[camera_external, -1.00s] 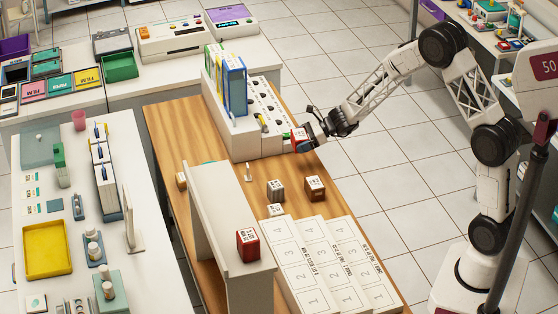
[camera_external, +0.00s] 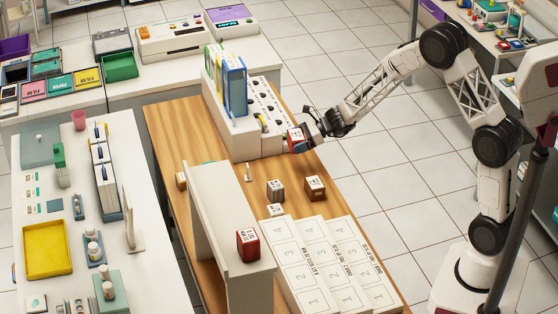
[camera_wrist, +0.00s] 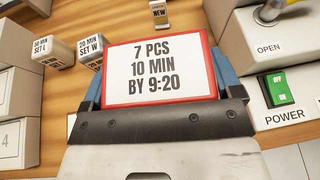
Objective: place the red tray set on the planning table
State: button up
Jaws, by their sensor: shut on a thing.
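A red block (camera_external: 295,137) with a white label face is held in my gripper (camera_external: 301,143) over the right edge of the wooden table (camera_external: 170,121), beside the white machine. In the wrist view the red block (camera_wrist: 158,66) reads "7 PCS 10 MIN BY 9:20". My gripper (camera_wrist: 158,85) is shut on it, with blue fingers on both its sides. Whether its underside touches anything is hidden. A second red block (camera_external: 248,245) sits on the white shelf at the front. White numbered boards (camera_external: 325,262) lie at the front right of the table.
A grey block (camera_external: 275,190), a brown block (camera_external: 315,188) and a white one (camera_external: 275,210) stand between the machine and the boards. The white machine (camera_wrist: 277,60) with a green power switch is close on the right. Bare wood lies around the blocks.

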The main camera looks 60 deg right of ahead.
jog(key=s+a+r, duration=0.1)
jog(key=a+r, duration=0.4)
jog(key=a, duration=0.5)
jog(key=s+a+r+n+y, duration=0.1)
jog(key=a+r, duration=0.5)
jog(key=a, duration=0.4)
jog(key=s+a+r, duration=0.1)
jog(key=a+r, duration=0.4)
jog(key=a, duration=0.6)
jog(key=s+a+r, duration=0.8)
jog(key=s+a, duration=0.1)
jog(key=a, duration=0.2)
jog(key=s+a+r+g, duration=0.1)
jog(key=s+a+r, duration=0.7)
jog(key=a, duration=0.3)
jog(key=shift+s+a+n, duration=0.25)
jog(key=shift+s+n, duration=0.05)
jog(key=shift+s, duration=0.15)
send_over(225, 200)
jog(key=shift+f, duration=0.7)
jog(key=shift+f, duration=0.1)
jog(key=shift+f, duration=1.65)
